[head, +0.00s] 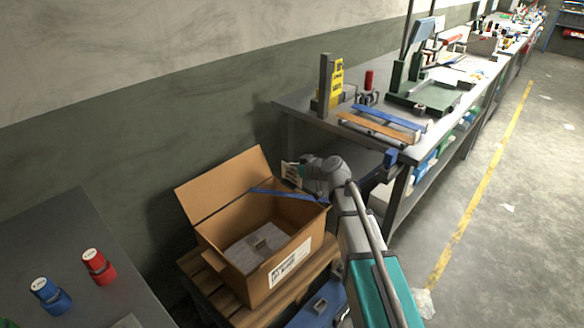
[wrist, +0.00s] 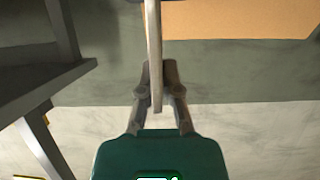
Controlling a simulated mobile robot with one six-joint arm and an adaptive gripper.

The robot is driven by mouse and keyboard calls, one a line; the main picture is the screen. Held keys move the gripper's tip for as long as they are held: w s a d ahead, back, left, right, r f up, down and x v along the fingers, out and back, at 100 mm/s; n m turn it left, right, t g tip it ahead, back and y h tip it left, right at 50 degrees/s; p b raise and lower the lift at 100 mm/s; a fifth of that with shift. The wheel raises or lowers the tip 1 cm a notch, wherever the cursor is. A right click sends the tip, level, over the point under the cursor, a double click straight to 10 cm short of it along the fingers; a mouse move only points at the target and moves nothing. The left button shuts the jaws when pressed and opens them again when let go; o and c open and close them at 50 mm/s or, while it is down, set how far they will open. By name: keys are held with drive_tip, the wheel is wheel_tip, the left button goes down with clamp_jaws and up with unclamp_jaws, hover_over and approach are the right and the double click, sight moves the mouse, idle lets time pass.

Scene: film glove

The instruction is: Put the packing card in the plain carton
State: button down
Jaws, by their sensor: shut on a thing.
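An open brown carton (head: 228,255) stands on a wooden pallet-like stand, its back flap raised and a white printed label on its front. Grey material and a small grey block lie inside. My gripper (head: 301,172) is above the carton's far right side. In the wrist view, my gripper (wrist: 156,100) is shut on a thin pale piece, seen edge-on, which looks like the packing card (wrist: 153,50). In the head view a small pale shape at the jaws seems to be the card, partly hidden. A tan surface, probably the carton (wrist: 240,18), shows at the wrist view's top right.
A blue strip (head: 285,194) crosses the carton's back edge. A workbench (head: 300,103) with tools stands behind and right of my gripper. A grey table (head: 60,230) with a red pot (head: 98,266) and a blue pot (head: 50,296) is at left. Floor (head: 500,220) is open at right.

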sight(289, 180)
drive_tip(key=shift+f+b, duration=0.4)
drive_tip(key=shift+f, duration=0.25)
drive_tip(key=shift+f, duration=0.2)
idle(0.3)
drive_tip(key=shift+f+b, duration=1.65)
drive_tip(key=shift+b, duration=0.2)
drive_tip(key=shift+f, duration=0.1)
drive_tip(key=shift+s+f+b, duration=0.1)
drive_tip(key=shift+f+b, duration=0.2)
drive_tip(key=shift+b, duration=0.35)
drive_tip(key=c, duration=1.1)
unclamp_jaws()
drive_tip(key=shift+a+f, duration=0.15)
drive_tip(key=o, duration=0.4)
drive_tip(key=shift+r+p, duration=0.2)
drive_tip(key=shift+p, duration=0.1)
